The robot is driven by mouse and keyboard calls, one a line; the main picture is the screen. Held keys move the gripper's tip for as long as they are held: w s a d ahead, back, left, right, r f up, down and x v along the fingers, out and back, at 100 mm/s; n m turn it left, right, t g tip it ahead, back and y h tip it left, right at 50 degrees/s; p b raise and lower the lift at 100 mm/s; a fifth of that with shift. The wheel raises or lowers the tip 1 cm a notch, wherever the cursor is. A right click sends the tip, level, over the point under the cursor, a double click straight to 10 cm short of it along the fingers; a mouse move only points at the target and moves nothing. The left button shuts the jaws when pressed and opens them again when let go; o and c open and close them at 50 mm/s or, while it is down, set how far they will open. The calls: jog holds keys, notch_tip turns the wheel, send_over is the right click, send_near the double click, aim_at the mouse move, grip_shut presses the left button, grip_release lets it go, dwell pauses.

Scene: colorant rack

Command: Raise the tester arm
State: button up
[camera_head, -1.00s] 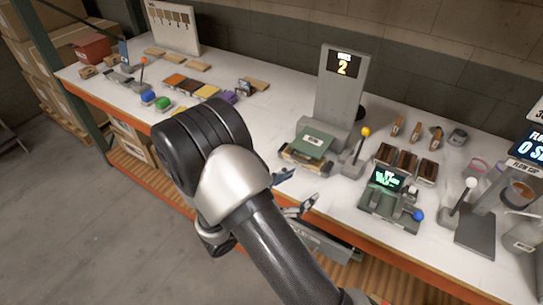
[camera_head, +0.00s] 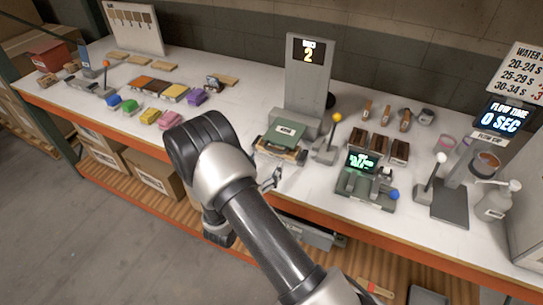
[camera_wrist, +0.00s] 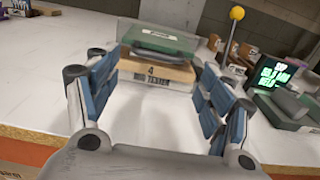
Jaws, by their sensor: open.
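The tester is a grey stand (camera_head: 306,90) showing "2". A green block (camera_head: 285,130) lies flat on a wooden base at its foot. My gripper (camera_head: 272,180) is open and empty at the bench's front edge, facing the tester. Its blue pads (camera_wrist: 155,85) frame the base, apart from it.
Right of the tester are a green-screen device (camera_head: 362,180), a white-knobbed lever (camera_head: 440,158) and a pump bottle (camera_head: 495,200). Coloured blocks (camera_head: 165,118) lie to the left. Bare white bench top separates them from the tester.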

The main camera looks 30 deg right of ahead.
jog(key=x, duration=0.5)
jog(key=shift+w+d+b, duration=0.25)
jog(key=shift+b, duration=0.1)
jog(key=shift+c, duration=0.4)
